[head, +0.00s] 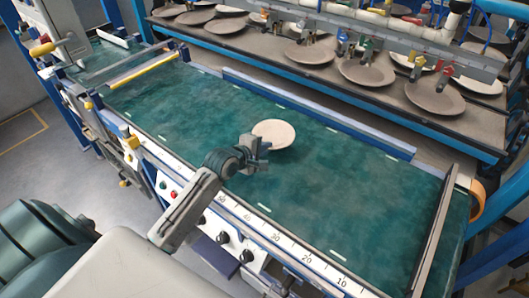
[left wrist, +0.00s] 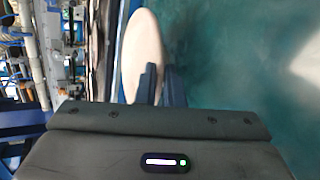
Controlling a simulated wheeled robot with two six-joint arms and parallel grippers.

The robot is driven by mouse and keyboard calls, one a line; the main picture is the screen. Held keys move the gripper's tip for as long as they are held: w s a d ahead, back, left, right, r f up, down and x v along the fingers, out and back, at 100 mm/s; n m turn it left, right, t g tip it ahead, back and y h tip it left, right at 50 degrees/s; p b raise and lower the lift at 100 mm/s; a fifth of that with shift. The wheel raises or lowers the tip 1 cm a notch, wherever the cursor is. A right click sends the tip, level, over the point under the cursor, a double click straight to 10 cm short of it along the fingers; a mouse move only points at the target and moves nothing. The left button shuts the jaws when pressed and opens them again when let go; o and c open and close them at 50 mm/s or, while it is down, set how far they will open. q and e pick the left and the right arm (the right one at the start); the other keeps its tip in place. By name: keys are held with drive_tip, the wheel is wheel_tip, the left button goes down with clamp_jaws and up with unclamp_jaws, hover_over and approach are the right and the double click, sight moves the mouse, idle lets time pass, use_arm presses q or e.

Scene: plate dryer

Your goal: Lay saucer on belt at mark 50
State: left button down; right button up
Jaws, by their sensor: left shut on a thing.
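A pale cream saucer (head: 274,132) is held at its near edge by my left gripper (head: 262,146), over the green belt (head: 330,180). The saucer looks nearly level in the head view; I cannot tell whether it touches the belt. In the left wrist view the saucer (left wrist: 142,48) stands beyond the dark fingers (left wrist: 160,85), which are shut on its rim. A white scale (head: 265,238) with printed numbers runs along the belt's near edge; 50 is at its left part, close to my left arm. My right gripper is not in view.
Several plates (head: 366,74) sit on a shelf behind the belt, under a rail with coloured valves. A yellow bar (head: 144,71) crosses the belt at the left. Knobs (head: 222,237) line the near panel. The belt around the saucer is clear.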

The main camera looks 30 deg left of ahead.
use_arm(q)
drive_tip(key=shift+w+a, duration=0.15)
drive_tip(key=shift+w, duration=0.1)
drive_tip(key=shift+f, duration=0.3)
drive_tip(key=shift+f+p, duration=0.3)
drive_tip(key=shift+f, duration=1.15)
drive_tip(key=shift+f, duration=0.15)
drive_tip(key=c, duration=1.8)
unclamp_jaws()
